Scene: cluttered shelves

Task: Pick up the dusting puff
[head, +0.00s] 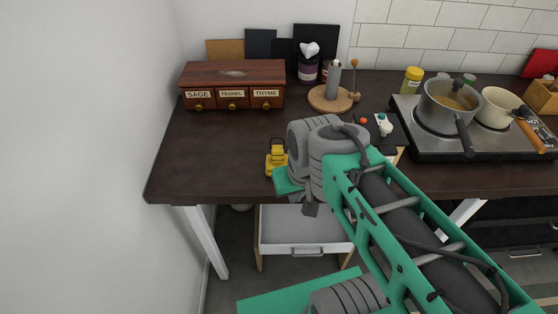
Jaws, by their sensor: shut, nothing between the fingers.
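I cannot surely tell which thing is the dusting puff. A small white, puffy-looking shape (309,49) sits on top of a dark jar (308,72) at the back of the dark counter; it may be the puff, but it is too small to be sure. My gripper (310,208) points down at the counter's front edge, above the open white drawer. Its dark fingers show only in part below my wrist; they are shut and empty. It is well apart from the white shape. A small yellow object (277,157) stands on the counter just left of my wrist.
A wooden spice box (232,87) with three labelled drawers stands at the back left. A round wooden board (323,103) holds a grey cylinder. A stove (420,146) with pots (437,106) fills the right. The open drawer (290,239) juts out below. Counter left of the yellow object is clear.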

